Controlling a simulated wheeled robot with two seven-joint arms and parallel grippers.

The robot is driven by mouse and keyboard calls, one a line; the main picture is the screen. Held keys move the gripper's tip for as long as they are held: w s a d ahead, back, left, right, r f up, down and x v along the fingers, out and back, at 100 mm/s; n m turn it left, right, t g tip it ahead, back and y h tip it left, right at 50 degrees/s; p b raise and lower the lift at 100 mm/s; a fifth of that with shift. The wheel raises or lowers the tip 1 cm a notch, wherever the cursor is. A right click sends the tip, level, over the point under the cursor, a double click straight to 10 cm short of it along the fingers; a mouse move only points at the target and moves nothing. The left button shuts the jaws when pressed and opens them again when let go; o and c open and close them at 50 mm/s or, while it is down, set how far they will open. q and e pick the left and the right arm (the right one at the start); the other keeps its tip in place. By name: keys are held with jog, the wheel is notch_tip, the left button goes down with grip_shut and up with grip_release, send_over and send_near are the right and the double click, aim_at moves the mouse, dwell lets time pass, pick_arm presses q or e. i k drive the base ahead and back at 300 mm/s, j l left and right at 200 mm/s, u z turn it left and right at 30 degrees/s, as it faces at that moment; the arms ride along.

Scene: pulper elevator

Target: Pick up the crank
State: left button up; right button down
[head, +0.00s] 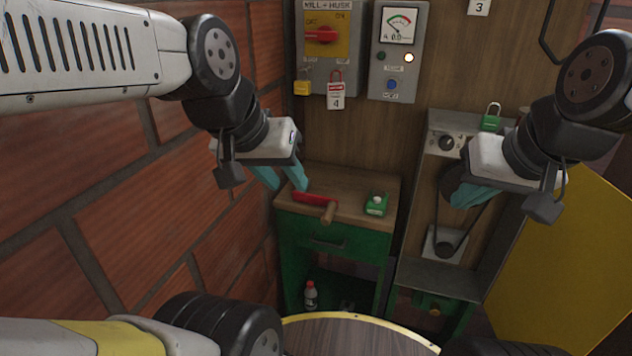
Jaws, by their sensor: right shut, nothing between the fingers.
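The crank (312,200) has a red arm and a wooden handle. It lies on the wooden top of the green cabinet (356,201). My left gripper (284,184) is open and empty, with its teal fingers apart, above and to the left of the crank. I cannot tell whether a finger touches the crank's red left end. My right gripper (464,204) is shut and empty, away to the right in front of the belt machine.
A green box (376,204) sits right of the crank. The switch box (330,45) and meter box (398,50) hang above. A brick wall (170,220) is close on the left. A bottle (310,296) stands low in the cabinet.

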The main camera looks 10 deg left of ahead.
aim_at(330, 204)
jog(key=l+u, duration=0.2)
jog(key=u, duration=0.3)
jog(key=k+l+u, duration=0.1)
jog(key=u, duration=0.35)
jog(key=k+l+u, duration=0.1)
jog(key=u, duration=0.4)
jog(key=k+l, duration=0.35)
